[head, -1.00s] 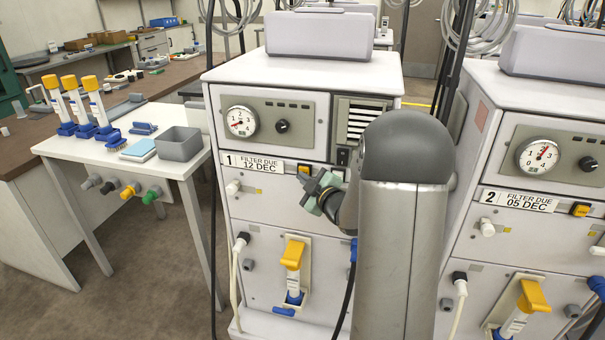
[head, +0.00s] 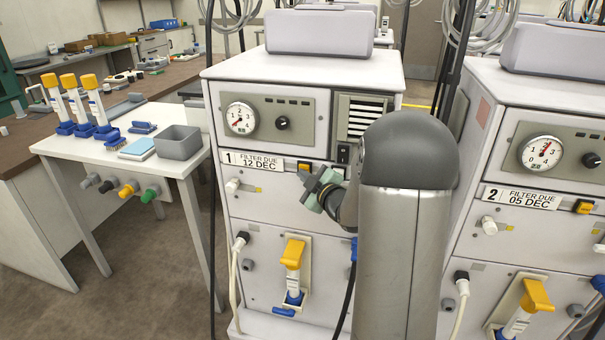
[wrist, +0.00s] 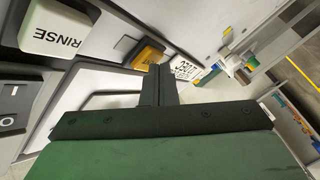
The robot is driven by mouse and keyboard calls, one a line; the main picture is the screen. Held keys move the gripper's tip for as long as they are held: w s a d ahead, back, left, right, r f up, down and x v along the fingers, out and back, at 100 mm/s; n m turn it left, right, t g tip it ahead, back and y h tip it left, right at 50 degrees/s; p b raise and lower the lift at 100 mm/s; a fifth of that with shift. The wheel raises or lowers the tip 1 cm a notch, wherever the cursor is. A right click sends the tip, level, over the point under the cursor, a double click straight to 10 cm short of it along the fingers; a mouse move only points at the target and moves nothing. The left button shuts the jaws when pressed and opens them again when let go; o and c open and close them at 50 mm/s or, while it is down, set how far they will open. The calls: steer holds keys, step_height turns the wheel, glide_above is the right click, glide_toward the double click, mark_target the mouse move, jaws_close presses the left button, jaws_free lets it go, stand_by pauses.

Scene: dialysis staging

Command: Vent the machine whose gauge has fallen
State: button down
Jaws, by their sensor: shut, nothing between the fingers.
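Machine 1 (head: 290,215), labelled FILTER DUE 12 DEC, has a round gauge (head: 239,119) with its red needle at the low, lower-left end. Machine 2 (head: 540,245), labelled FILTER DUE 05 DEC, has a gauge (head: 541,153) with its needle pointing up and slightly right. An amber button (head: 303,167) sits beside machine 1's label and also shows in the wrist view (wrist: 150,55); its wording is unreadable. My gripper (head: 318,186) is in front of machine 1, just below right of that button. In the wrist view its shut, empty fingers (wrist: 160,78) point toward the panel near the amber button; contact is unclear.
A white RINSE button (wrist: 58,28) and a black rocker switch (wrist: 12,97) are close by in the wrist view. Machine 1 has a yellow-capped filter (head: 293,255) and hoses below. A white side table (head: 110,150) stands left. My arm hides machine 1's right side.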

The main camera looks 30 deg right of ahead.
steer(key=s+a+b, duration=0.2)
steer(key=s+a, duration=0.2)
steer(key=shift+s, duration=0.25)
stand_by(0.4)
stand_by(0.7)
steer(key=s+a+r+m+g+p, duration=0.1)
steer(key=s+a+m+g+p, duration=0.4)
steer(key=s, duration=1)
steer(key=s+a+r+m+g+h+p, duration=0.1)
steer(key=s+a+m+g+p, duration=0.4)
steer(key=s+a+g, duration=0.6)
steer(key=s+a, duration=0.1)
steer(key=s, duration=0.3)
steer(key=shift+g, duration=0.4)
